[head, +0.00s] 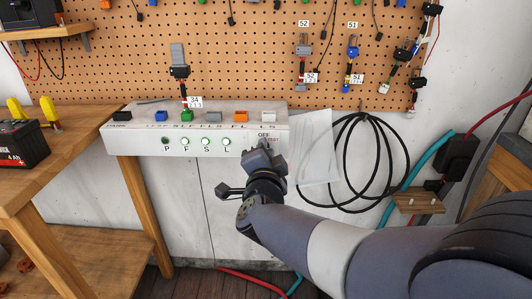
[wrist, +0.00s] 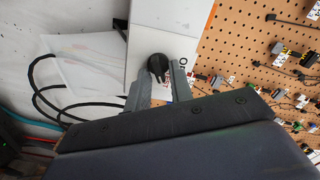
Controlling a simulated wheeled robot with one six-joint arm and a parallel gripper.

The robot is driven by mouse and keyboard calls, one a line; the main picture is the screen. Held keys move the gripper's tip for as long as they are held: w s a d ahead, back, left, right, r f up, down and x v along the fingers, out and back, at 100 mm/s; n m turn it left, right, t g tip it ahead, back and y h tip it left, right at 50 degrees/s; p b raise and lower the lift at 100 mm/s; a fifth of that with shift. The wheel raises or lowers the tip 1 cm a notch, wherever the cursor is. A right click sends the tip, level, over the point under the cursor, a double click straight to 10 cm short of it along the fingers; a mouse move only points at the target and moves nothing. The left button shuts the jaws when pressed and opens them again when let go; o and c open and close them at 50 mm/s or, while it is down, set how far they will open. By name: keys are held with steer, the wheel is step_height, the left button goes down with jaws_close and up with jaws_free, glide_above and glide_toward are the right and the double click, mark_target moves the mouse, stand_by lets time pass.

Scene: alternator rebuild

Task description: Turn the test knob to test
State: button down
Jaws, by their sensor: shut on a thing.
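The test knob (wrist: 157,66) is a round black knob on the white end of the test box in the wrist view. My gripper (wrist: 158,82) has its two grey fingers on either side of the knob, shut on it. My gripper hides the knob there. The knob's exact pointing direction cannot be told.
The box front has lamps (head: 206,142) marked P, F, S, L; several glow. Coloured connectors (head: 187,116) line its top. A paper sheet (head: 312,145) and coiled black cable (head: 372,165) hang to the right. A wooden bench (head: 75,130) with a battery (head: 20,140) stands left.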

steer(key=c, duration=1.5)
jaws_free()
steer(key=shift+c, duration=0.2)
steer(key=s+p, duration=0.2)
steer(key=s, duration=0.8)
steer(key=shift+s+a, duration=0.2)
steer(key=shift+s, duration=0.2)
steer(key=shift+w, duration=0.1)
steer(key=w+b, duration=0.1)
steer(key=w, duration=0.9)
steer(key=shift+w+d+b, duration=0.2)
steer(key=shift+w+b, duration=0.15)
steer(key=shift+b, duration=0.05)
